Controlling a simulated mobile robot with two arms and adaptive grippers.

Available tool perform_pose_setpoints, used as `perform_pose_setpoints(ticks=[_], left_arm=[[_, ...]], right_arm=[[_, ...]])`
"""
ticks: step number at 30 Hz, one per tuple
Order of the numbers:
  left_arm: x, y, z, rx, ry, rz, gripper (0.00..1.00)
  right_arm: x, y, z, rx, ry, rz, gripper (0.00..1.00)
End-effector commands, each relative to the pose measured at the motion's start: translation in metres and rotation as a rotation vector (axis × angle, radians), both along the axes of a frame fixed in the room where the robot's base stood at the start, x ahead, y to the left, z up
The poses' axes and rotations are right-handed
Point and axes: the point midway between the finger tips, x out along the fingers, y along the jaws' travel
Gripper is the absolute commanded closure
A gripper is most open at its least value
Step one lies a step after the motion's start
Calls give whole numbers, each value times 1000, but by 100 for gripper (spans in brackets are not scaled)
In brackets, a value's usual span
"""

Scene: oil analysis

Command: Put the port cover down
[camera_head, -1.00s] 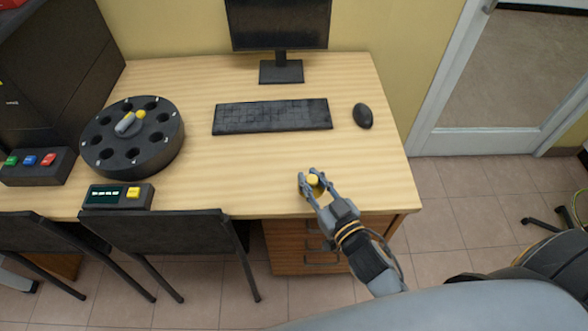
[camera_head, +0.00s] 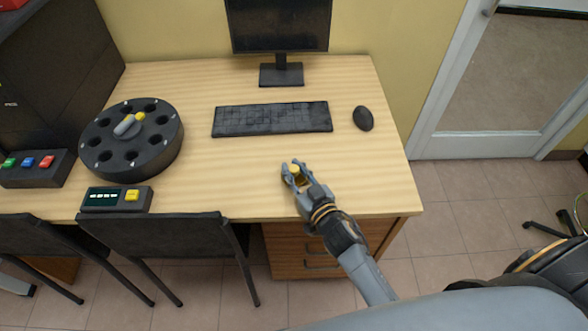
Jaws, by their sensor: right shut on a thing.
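My left gripper is not in view.
A black round carousel (camera_head: 132,139) with holes stands at the left. A small display box (camera_head: 116,198) sits at the front edge. A keyboard (camera_head: 271,118), a mouse (camera_head: 363,118) and a monitor (camera_head: 280,30) are behind. The desk around my gripper is clear.

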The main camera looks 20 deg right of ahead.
Motion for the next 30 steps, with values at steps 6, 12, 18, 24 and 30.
perform_pose_setpoints(ticks=[6, 12, 18, 24, 30], left_arm=[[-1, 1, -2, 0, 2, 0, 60], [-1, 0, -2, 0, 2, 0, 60], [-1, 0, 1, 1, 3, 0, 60], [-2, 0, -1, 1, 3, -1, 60], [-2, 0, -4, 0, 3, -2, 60]], right_arm=[[0, 0, -3, 0, 1, 0, 53], [0, 0, -3, 0, 1, 0, 52], [-2, 0, 1, 0, 1, 0, 52], [-34, -6, 0, -1, 5, 0, 52], [-75, -14, 2, 0, 5, -1, 52]])
